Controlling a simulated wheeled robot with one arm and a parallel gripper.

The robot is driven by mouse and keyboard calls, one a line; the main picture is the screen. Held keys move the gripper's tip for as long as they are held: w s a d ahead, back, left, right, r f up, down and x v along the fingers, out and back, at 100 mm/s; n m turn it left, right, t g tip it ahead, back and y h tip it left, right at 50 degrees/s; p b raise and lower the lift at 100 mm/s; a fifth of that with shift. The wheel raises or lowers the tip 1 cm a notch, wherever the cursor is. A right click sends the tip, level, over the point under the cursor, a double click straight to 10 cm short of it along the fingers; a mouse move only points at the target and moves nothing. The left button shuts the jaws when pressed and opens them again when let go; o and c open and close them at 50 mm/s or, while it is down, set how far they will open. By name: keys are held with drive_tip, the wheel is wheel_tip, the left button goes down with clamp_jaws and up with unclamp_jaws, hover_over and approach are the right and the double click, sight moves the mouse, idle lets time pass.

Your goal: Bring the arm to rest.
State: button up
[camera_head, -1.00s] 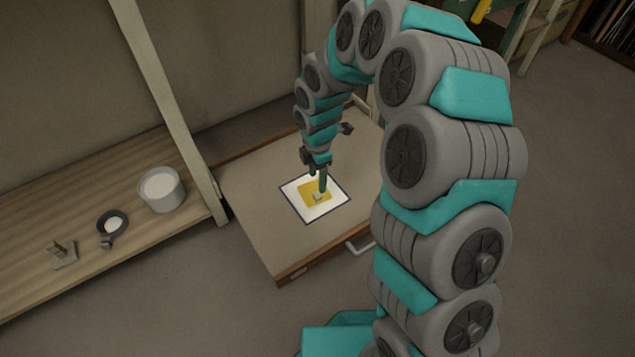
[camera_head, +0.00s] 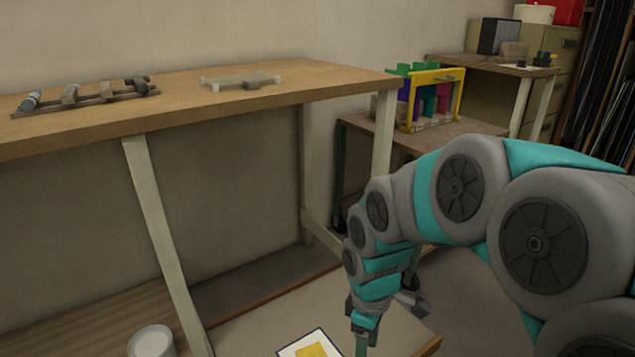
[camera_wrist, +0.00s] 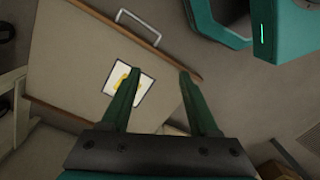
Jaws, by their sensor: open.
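My arm reaches in from the right of the head view and bends down to my gripper (camera_head: 361,345), whose fingertips run to the picture's lower edge. In the wrist view my gripper (camera_wrist: 160,74) has its two green fingers spread wide with nothing between them. The white panel with a yellow middle (camera_wrist: 118,76) lies on the low board beyond the fingers, partly behind the left one. In the head view the same panel (camera_head: 296,350) is cut by the lower edge, just left of the gripper. The fingers look apart from the panel.
The low board (camera_wrist: 75,60) has a metal handle (camera_wrist: 138,26). A wooden workbench (camera_head: 200,105) with a rack (camera_head: 85,97) stands at the left. A yellow-framed stand (camera_head: 435,98) sits on a lower table behind my arm. A white pot (camera_head: 152,342) is at the bottom left.

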drive_tip(key=s+d+r+m+p, duration=0.1)
drive_tip(key=s+d+r+m, duration=0.1)
drive_tip(key=s, duration=0.4)
drive_tip(key=s+d+r+m+p, duration=0.1)
drive_tip(key=s+d+r+m, duration=0.1)
drive_tip(key=s+r+m, duration=0.2)
drive_tip(key=s+d+r+m+g+p, duration=0.1)
drive_tip(key=s+d+r+m+p, duration=0.1)
drive_tip(key=s+m, duration=0.4)
drive_tip(key=s+r, duration=0.1)
drive_tip(key=s, duration=0.2)
drive_tip(key=shift+r, duration=0.4)
drive_tip(key=shift+c, duration=0.2)
